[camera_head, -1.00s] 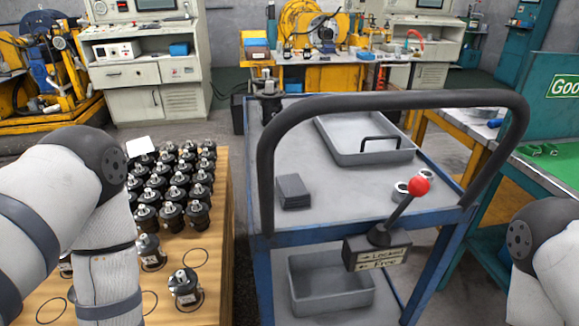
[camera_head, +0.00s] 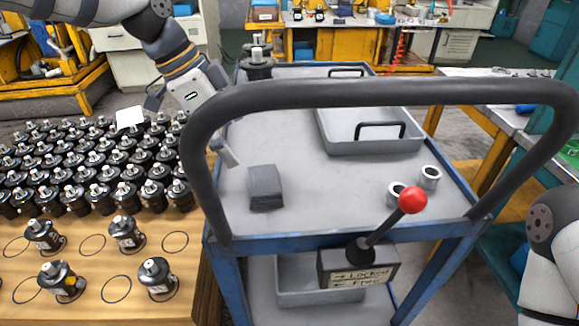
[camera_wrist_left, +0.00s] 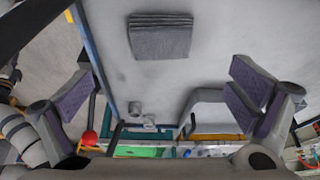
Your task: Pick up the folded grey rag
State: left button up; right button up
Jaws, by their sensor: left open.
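The folded grey rag (camera_head: 265,187) lies flat on the top shelf of the blue cart (camera_head: 310,196), left of its middle. In the left wrist view the rag (camera_wrist_left: 160,36) is at the top centre, ahead of the fingers and apart from them. My left gripper (camera_head: 192,130) is at the cart's left edge, up and left of the rag, partly hidden behind the black handle. Its fingers (camera_wrist_left: 160,82) are spread wide in the left wrist view with nothing between them. My right arm shows at the right edge, but its gripper is out of view.
The cart's black handle (camera_head: 375,94) arches across the front. A grey tray (camera_head: 340,147), two metal rings (camera_head: 429,177) and a black motor part (camera_head: 257,60) are on the cart. A red-knobbed lever (camera_head: 411,200) stands in front. Many motors fill the wooden table at left.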

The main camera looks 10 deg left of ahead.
aim_at(267, 179)
pick_arm(q)
jog(key=x, duration=0.8)
jog(key=b+x, duration=0.1)
jog(key=x, duration=0.3)
jog(key=shift+w+d+r, duration=0.1)
jog(key=shift+w+d, duration=0.15)
jog(key=shift+d, duration=0.2)
jog(key=shift+r, duration=0.1)
jog(key=shift+c, duration=0.6)
jog(key=c, duration=1)
